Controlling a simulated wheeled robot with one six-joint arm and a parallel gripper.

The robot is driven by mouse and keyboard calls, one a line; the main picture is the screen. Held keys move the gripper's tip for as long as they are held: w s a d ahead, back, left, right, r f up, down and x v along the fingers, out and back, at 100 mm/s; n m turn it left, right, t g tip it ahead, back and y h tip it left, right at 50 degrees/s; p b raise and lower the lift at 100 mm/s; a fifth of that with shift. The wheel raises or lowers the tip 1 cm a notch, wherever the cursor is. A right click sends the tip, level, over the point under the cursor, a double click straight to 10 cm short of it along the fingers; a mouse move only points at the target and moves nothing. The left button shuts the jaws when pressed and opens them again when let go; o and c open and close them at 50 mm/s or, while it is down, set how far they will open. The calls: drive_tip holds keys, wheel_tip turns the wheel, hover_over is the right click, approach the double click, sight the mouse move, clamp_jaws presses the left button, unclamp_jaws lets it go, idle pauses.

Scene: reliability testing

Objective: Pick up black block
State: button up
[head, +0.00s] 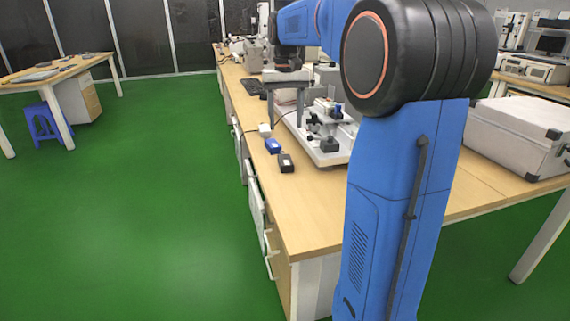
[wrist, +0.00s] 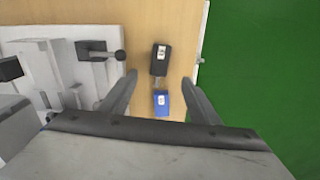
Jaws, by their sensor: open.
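The black block (head: 286,163) lies on the wooden bench top near its left edge in the head view, nearest me in a short row of small blocks. In the wrist view the black block (wrist: 159,60) has a white label and lies beyond my fingertips, between their lines. A blue block (head: 272,146) lies just behind it in the head view; in the wrist view the blue block (wrist: 161,102) sits between my fingers' outlines. My gripper (wrist: 160,82) is open and empty, above the bench. My gripper's height over the blocks is hard to tell.
A white instrument with a black knob (wrist: 97,51) stands close left of the blocks in the wrist view. A white block (head: 265,130) lies farther back. A silver case (head: 515,135) stands at right. Green floor (head: 150,220) lies open beyond the bench edge.

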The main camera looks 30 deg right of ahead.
sight(286, 159)
wheel_tip(286, 159, down, 13)
drive_tip(key=shift+r, duration=0.15)
idle(0.5)
drive_tip(key=shift+c, duration=0.7)
drive_tip(key=c, duration=1)
